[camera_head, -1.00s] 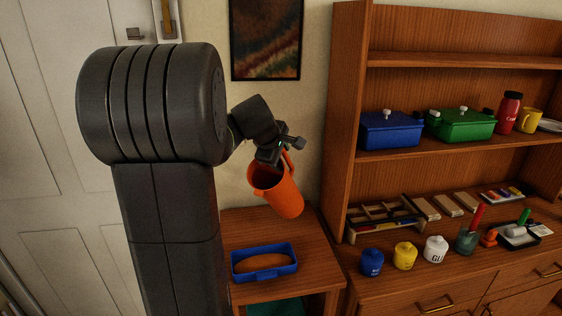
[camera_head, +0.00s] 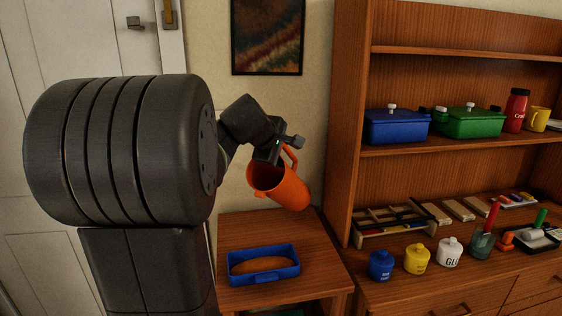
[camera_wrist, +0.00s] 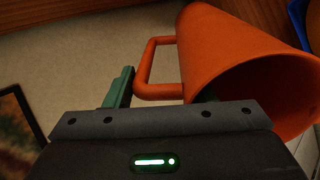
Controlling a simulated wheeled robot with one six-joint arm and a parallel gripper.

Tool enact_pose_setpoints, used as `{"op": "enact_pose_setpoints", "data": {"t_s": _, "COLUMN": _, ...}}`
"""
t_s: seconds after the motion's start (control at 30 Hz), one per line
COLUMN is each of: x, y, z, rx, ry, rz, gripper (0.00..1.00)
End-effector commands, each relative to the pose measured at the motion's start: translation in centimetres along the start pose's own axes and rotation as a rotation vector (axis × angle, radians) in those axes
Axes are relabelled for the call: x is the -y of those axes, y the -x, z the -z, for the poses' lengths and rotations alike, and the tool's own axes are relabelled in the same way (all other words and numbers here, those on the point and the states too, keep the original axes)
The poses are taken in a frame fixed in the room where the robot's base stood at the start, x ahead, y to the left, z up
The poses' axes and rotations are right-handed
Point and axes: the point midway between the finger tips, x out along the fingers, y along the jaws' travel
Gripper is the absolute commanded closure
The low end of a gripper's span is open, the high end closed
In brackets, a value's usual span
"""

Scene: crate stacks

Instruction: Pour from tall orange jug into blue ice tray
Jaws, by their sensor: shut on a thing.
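The tall orange jug (camera_head: 288,190) hangs in the air, tilted, with its open mouth toward the upper left in the head view. My gripper (camera_head: 284,147) is shut on the jug's handle. The wrist view shows the jug (camera_wrist: 225,45) close up, its mouth toward the lower right and its handle between my gripper's fingers (camera_wrist: 165,92). A blue tray (camera_head: 264,278) stands on the small wooden table below the jug, apart from it. A rounded brown thing (camera_head: 262,265) lies in the tray. No stream shows, and the jug's contents are hidden.
The small wooden table (camera_head: 240,228) has bare room around the tray. A tall wooden cabinet (camera_head: 347,120) stands close on the right, with blue, yellow and white jars (camera_head: 449,252) on its counter. A framed picture (camera_head: 267,37) hangs behind.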

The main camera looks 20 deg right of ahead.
Motion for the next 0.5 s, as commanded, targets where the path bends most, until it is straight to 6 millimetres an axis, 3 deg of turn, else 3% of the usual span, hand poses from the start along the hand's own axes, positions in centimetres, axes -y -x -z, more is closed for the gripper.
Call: {"op": "enact_pose_setpoints", "data": {"t_s": 0.5, "x": 1.5, "y": -0.4, "z": 0.1, "rx": -0.003, "ry": 0.001, "rz": -0.099, "gripper": 1.00}}
